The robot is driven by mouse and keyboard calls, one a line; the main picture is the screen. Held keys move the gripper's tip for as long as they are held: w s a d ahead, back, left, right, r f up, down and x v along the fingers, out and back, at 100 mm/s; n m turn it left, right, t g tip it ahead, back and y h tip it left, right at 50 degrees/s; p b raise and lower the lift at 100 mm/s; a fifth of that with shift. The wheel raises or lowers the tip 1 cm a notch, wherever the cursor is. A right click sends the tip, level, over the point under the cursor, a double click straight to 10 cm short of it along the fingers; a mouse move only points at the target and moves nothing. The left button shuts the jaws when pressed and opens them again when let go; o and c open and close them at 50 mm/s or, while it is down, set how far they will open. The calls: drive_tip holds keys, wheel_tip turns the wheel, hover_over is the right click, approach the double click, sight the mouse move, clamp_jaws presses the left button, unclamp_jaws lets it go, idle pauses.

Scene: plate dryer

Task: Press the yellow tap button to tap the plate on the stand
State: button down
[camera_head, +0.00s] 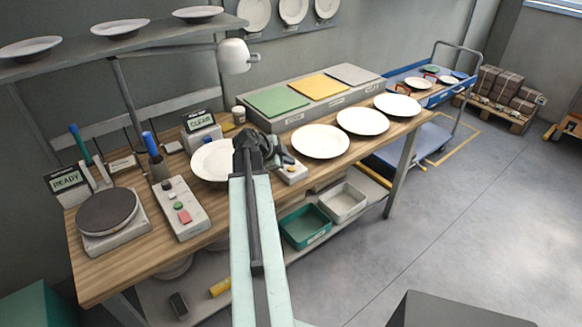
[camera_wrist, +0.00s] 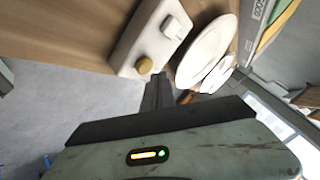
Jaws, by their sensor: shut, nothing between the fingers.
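My gripper (camera_head: 262,150) is shut and empty, above the middle of the wooden bench. In the wrist view its closed fingers (camera_wrist: 158,90) point at the end of a pale control box. The yellow button (camera_wrist: 144,65), round, sits on that end of the box, just left of the fingertips; contact cannot be told. The box (camera_head: 293,172) is partly hidden by my gripper in the head view. A white plate (camera_head: 211,160) stands left of my gripper, partly covered by my arm; its stand is hidden.
Several white plates (camera_head: 321,142) line the bench to the right, before green, yellow and grey pads (camera_head: 277,101). A round dark-topped device (camera_head: 108,212) and a button panel (camera_head: 181,209) are at left. A lamp (camera_head: 236,56) hangs behind. Signs read READY and CLEAR.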

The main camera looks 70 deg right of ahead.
sight(289, 170)
wheel_tip(289, 170, up, 5)
drive_tip(key=p, duration=0.5)
drive_tip(key=shift+r, duration=0.1)
